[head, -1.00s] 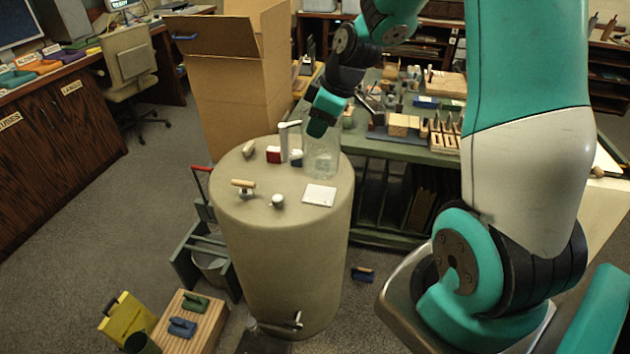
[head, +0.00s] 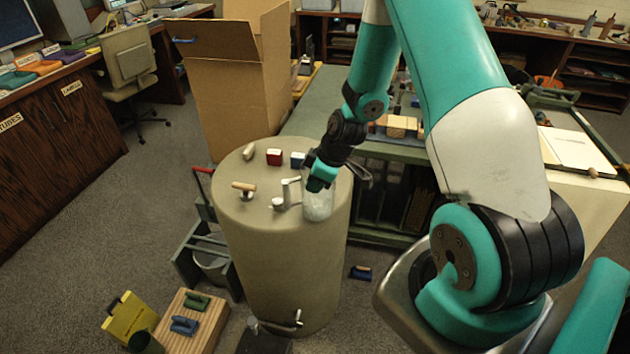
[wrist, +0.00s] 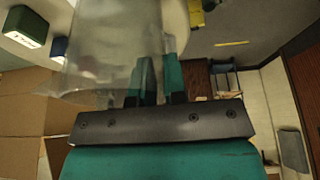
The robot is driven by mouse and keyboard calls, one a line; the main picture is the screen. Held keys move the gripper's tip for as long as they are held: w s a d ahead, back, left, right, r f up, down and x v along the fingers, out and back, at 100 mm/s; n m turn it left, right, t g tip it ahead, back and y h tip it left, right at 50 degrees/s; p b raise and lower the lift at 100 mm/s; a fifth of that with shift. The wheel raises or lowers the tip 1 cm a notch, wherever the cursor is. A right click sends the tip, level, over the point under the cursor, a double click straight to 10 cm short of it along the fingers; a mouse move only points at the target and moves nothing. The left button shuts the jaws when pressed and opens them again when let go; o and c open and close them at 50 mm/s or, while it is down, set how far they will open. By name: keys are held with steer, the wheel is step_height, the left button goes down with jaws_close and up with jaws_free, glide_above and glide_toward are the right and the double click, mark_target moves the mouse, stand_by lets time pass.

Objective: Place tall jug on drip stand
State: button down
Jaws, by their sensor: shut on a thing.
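The tall jug (head: 319,207) is clear and see-through. My gripper (head: 320,182) is shut on its upper part from above, and the jug looks upright. In the head view it is over the front right of the drum top, where a flat white square lay in view earlier. That square now shows at most as a pale patch through the jug. I cannot tell whether the jug's base touches it, or surely which thing is the drip stand. In the wrist view the jug (wrist: 112,45) fills the upper left, beside my gripper's fingers (wrist: 160,80).
The drum top (head: 235,172) also holds a red block (head: 274,157), a blue block (head: 297,159), a wooden-handled tool (head: 244,187) and a small beige piece (head: 248,151). A cardboard box (head: 235,95) stands behind. A green workbench (head: 320,105) is behind to the right.

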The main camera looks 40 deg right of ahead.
steer(key=shift+f+b, duration=0.35)
steer(key=c, duration=1.2)
jaws_free()
steer(key=shift+r, duration=0.1)
steer(key=shift+o, duration=0.2)
